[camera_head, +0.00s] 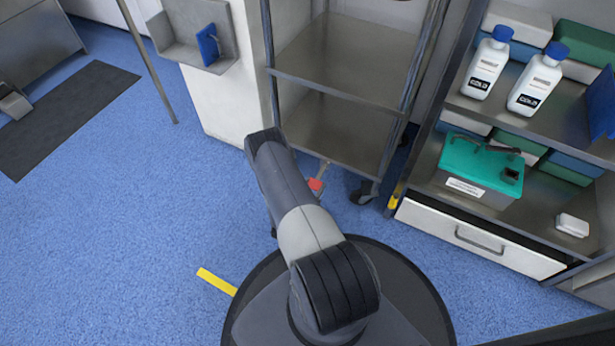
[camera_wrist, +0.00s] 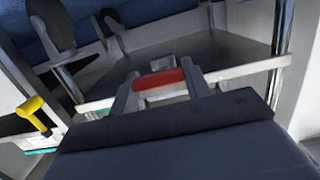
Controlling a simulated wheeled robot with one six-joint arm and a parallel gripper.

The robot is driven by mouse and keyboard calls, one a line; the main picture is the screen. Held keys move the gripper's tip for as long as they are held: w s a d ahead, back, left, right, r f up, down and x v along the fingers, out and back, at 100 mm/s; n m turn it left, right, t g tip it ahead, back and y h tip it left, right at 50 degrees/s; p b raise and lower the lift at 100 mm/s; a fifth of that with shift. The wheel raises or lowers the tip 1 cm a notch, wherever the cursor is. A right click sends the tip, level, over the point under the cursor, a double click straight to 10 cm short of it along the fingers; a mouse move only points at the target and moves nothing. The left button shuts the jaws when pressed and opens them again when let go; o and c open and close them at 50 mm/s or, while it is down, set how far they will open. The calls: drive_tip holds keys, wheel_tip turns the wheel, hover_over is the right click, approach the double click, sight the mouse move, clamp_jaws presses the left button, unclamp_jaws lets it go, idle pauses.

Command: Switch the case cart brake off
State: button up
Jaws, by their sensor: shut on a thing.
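The case cart (camera_head: 330,138) is an open metal frame with shelves on casters, straight ahead of me. Its brake lever has a red end (camera_head: 316,185), low at the cart's front edge beside my arm. In the wrist view the red end (camera_wrist: 158,79) lies between the two fingers of my gripper (camera_wrist: 160,84), which is shut on it. In the head view my own arm hides the gripper. I cannot tell the lever's brake position from its angle.
A shelf unit (camera_head: 525,120) with white bottles and a teal-lidded box (camera_head: 480,165) stands close on the right. A yellow handle (camera_wrist: 32,110) shows left in the wrist view. A white cabinet (camera_head: 222,100) stands left of the cart.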

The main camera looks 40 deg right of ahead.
drive_tip(key=shift+w+r+y+p, duration=0.1)
drive_tip(key=shift+r+y+p, duration=0.35)
drive_tip(key=shift+r, duration=0.2)
drive_tip(key=shift+r+g+y+p, duration=0.4)
drive_tip(key=shift+r+y+p, duration=0.1)
drive_tip(key=shift+y+p, duration=0.2)
drive_tip(key=shift+r+g+y+p, duration=0.2)
drive_tip(key=shift+g+y+p, duration=0.15)
drive_tip(key=shift+y, duration=0.3)
drive_tip(key=o, duration=1.4)
drive_tip(key=shift+a, duration=0.1)
drive_tip(key=p+v, duration=0.3)
drive_tip(key=v, duration=0.7)
drive_tip(key=shift+s+a, duration=0.3)
drive_tip(key=shift+s, duration=0.05)
